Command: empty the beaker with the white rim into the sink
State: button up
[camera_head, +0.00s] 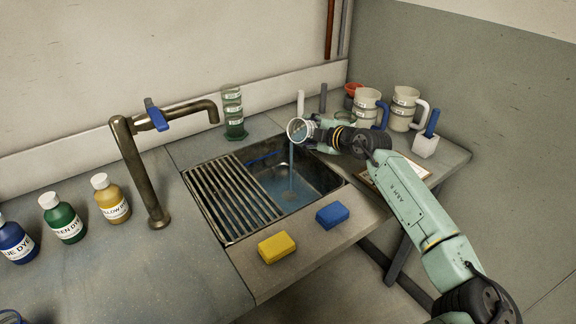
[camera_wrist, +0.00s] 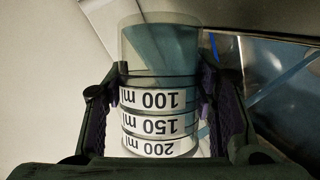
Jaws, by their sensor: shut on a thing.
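The beaker with the white rim (camera_head: 298,129) is tipped over the sink (camera_head: 313,172) in the head view. A thin blue stream runs from its mouth down into the basin, where blue liquid lies. My gripper (camera_head: 310,137) is shut on this beaker. In the wrist view the beaker (camera_wrist: 158,98) sits between the two fingers of my gripper (camera_wrist: 162,115), with its volume labels upside down and blue liquid inside. The white rim does not show clearly in the wrist view.
A slatted drainer (camera_head: 232,198) covers the sink's left part. A brass tap (camera_head: 135,165) stands left. Yellow (camera_head: 276,247) and blue (camera_head: 332,215) sponges lie in front.

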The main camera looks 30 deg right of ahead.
jog(key=shift+f+n+t+h, duration=0.25)
jog(key=shift+n+t+h, duration=0.15)
jog(key=shift+n, duration=0.3)
dwell(1.2)
jog(key=shift+s+a+f+n+t, duration=0.15)
jog(key=shift+a+n, duration=0.15)
jog(key=shift+a, duration=0.05)
jog(key=shift+s+a+f+n+t, duration=0.15)
jog(key=shift+a+n, duration=0.15)
jog(key=shift+a, duration=0.05)
dwell(0.9)
jog(key=shift+s+a+r+n+t+h, duration=0.15)
jog(key=shift+r+n+t+h, duration=0.15)
jog(key=shift+r+n+h, duration=0.25)
dwell(0.9)
jog(key=shift+a+f+n, duration=0.15)
jog(key=shift+f+n, duration=0.2)
jog(key=shift+n, duration=0.1)
dwell(0.4)
